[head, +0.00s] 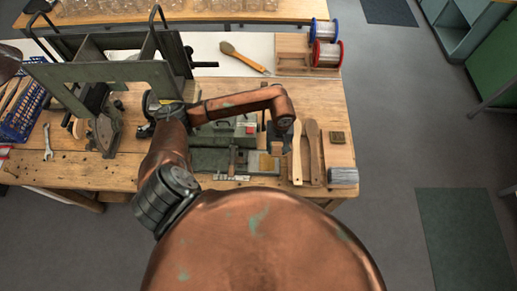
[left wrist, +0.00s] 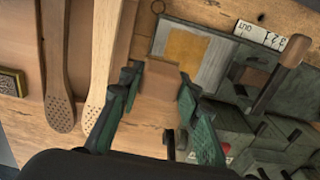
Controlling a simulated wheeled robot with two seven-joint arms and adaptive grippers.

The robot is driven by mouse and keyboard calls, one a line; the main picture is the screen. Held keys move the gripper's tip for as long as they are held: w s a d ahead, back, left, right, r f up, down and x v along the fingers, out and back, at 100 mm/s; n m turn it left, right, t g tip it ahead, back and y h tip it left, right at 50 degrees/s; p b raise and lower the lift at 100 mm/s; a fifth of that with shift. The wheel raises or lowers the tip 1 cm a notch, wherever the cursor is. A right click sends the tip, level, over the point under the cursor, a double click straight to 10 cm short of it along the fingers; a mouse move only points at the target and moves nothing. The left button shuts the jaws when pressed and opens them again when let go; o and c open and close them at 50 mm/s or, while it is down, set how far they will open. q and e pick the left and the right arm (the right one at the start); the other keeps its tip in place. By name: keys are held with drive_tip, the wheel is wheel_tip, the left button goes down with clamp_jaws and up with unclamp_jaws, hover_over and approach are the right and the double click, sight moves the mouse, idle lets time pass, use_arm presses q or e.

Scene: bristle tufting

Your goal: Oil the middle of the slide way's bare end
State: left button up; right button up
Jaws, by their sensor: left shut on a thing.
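The slide way is a grey metal bed on the bench, in the head view (head: 259,172) and the left wrist view (left wrist: 212,66). A yellow-tan patch (left wrist: 185,47) lies on its pale bare end, also visible in the head view (head: 268,164). My left gripper (left wrist: 158,88) is shut on a plain brown block (left wrist: 162,75), held just in front of the bare end in the wrist view. Whether the block touches the metal I cannot tell. In the head view the left gripper (head: 275,137) is dark and small under the copper arm. The right gripper is not in view.
Two wooden paddles (head: 297,152) (head: 313,150) lie beside the slide way. A wood-handled lever (left wrist: 292,54) stands over the bed. A small brass block (head: 337,137) and a grey bristle bundle (head: 343,176) are at the right edge. A green-grey frame (head: 110,73) stands at left.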

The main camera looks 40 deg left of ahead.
use_arm(q)
drive_tip(key=shift+r+p, duration=0.4)
drive_tip(key=shift+r, duration=0.85)
